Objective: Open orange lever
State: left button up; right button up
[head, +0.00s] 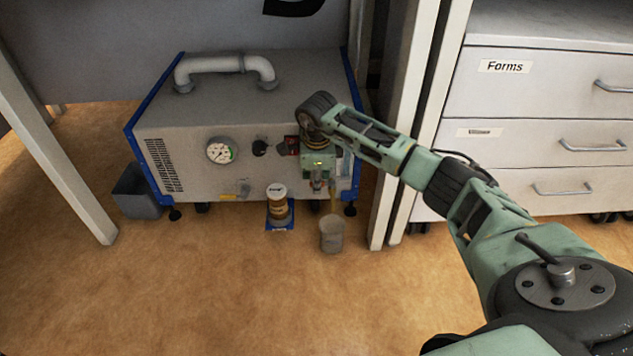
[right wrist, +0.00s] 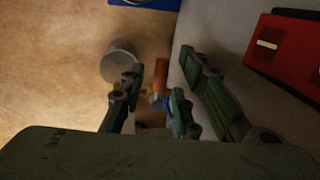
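The orange lever (right wrist: 160,75) shows in the right wrist view as a short orange piece beside the grey machine face. A blue part lies just below it in the picture. My right gripper (head: 318,186) points down in front of the machine's lower right side; its fingers also show in the right wrist view (right wrist: 156,88). They are spread apart, with the lever seen between them. I see no clear contact, and the depth gap is hard to judge. In the head view the gripper and arm largely hide the lever. My left gripper is not in view.
The grey machine (head: 195,130) has a gauge (head: 220,151) and top handle (head: 220,64). A grey cup (head: 332,235) stands on the floor below the gripper, and a brown jar (head: 278,207) stands left of it. Table legs and a drawer cabinet (head: 540,85) bound the right.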

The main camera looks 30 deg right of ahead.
grip_shut()
dwell(0.7)
